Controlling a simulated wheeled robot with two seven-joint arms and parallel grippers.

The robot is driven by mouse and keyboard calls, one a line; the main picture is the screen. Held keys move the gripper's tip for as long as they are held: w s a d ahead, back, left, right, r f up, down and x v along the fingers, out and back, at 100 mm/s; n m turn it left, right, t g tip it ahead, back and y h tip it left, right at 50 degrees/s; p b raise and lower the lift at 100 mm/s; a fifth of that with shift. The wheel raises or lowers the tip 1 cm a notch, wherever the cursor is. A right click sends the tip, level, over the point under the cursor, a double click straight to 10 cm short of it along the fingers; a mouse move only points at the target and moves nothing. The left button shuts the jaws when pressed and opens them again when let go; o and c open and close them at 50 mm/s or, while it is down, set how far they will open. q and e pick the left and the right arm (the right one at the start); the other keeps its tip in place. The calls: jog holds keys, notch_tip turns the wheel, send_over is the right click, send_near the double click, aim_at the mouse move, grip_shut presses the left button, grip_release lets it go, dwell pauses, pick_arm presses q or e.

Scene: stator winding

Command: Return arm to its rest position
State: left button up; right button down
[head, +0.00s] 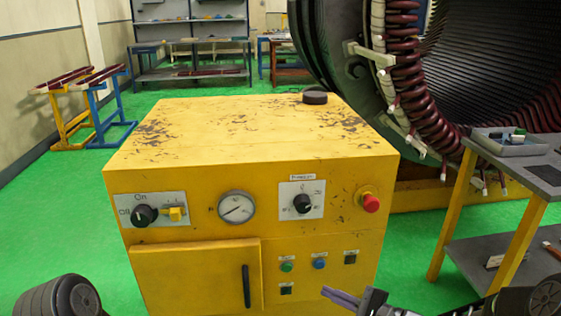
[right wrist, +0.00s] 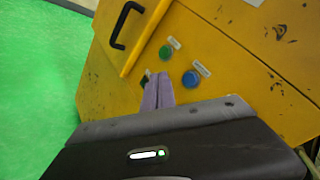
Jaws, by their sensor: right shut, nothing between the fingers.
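My right gripper (head: 341,297) is at the bottom of the head view, in front of the lower right part of the yellow control cabinet (head: 240,140). Its purple-grey fingers are shut with nothing between them. In the right wrist view the closed fingers (right wrist: 157,92) point toward the cabinet front, near a green button (right wrist: 165,52) and a blue button (right wrist: 190,79). I cannot tell the exact gap to the panel. At the bottom left of the head view a dark rounded part of my left arm shows; the left gripper is not visible.
The cabinet front has a rotary switch (head: 145,215), a gauge (head: 236,207), a Pressure knob (head: 302,203) and a red stop button (head: 370,202). A large stator (head: 400,80) stands behind right. A yellow-legged table (head: 450,220) is at right.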

jog(key=s+f+n+g+h+p, duration=0.3)
jog(key=s+f+n+g+h, duration=0.55)
jog(key=s+f, duration=1.2)
jog(key=s+a+r+n+g+p, duration=0.1)
jog(key=s+a+r+n+p, duration=0.1)
jog(key=s+a+n+p, duration=0.3)
jog(key=s+a+n, duration=0.1)
jog(key=s+a, duration=0.3)
jog(key=shift+r+g, duration=0.2)
jog(key=shift+g, duration=0.15)
